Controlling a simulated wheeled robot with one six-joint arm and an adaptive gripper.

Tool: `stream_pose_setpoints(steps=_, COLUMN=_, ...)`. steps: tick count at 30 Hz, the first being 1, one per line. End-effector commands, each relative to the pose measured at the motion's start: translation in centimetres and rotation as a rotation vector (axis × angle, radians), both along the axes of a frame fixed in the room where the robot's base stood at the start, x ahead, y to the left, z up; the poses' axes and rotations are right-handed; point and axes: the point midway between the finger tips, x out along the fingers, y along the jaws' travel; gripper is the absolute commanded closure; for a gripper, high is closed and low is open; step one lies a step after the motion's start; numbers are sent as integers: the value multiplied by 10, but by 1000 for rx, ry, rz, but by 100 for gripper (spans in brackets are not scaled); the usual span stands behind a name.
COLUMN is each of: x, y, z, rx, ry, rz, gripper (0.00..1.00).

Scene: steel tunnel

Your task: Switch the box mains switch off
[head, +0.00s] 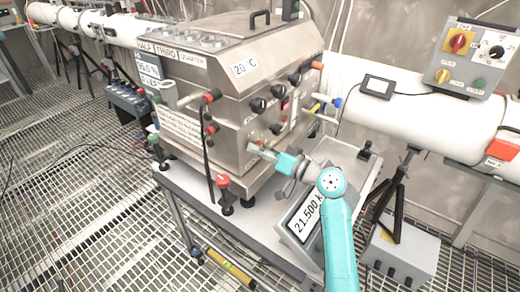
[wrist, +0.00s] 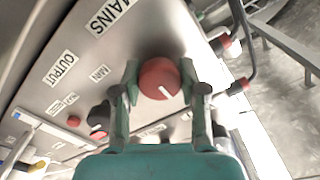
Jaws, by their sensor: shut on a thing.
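The box mains switch is a round red knob (wrist: 158,76) on the steel box's panel, near a "MAINS" label (wrist: 110,16) in the wrist view. A short white line on it points toward lower right in that view. My gripper (wrist: 160,72) has one finger on each side of the knob and is shut on it. In the head view, my gripper (head: 262,150) reaches the lower right face of the steel box (head: 235,125), and the fingers hide the knob there. I cannot read any on or off marks.
Other black knobs (head: 257,105) and plugs sit on the same panel, close by. A scale display reading 21.500 (head: 308,215) stands on the cart below my arm. A control box with red and yellow knobs (head: 470,58) is at upper right.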

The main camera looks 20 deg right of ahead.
Motion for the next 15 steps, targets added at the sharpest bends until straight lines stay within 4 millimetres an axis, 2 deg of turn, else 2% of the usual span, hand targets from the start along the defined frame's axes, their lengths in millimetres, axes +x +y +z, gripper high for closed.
stream_pose_setpoints(steps=15, x=0, y=0, z=-1, rx=-37, ry=-24, rz=0, gripper=93)
